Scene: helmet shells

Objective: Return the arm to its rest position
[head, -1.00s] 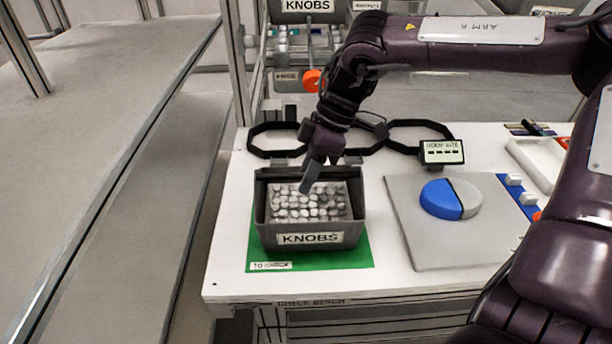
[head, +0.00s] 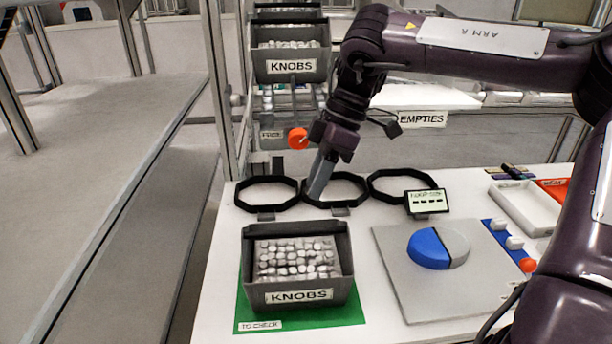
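My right arm (head: 480,42), labelled ARM R, reaches in from the right across the upper part of the head view. Its gripper (head: 316,194) points down in front of the middle black octagonal ring (head: 350,176), behind the bin of knobs. One grey finger shape shows, and I cannot tell if the fingers are open or shut. I see nothing held in it. The grey KNOBS bin (head: 340,285) stands upright on a green mat (head: 350,313) and holds many pale knobs (head: 297,262). My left gripper is not in view.
Black rings stand left (head: 268,191) and right (head: 402,185) of the middle one. A small display (head: 427,201) and a grey plate (head: 400,270) with a blue-and-grey disc (head: 430,250) are to the right. Racked bins (head: 290,67) stand behind. A long shelf (head: 90,130) is at left.

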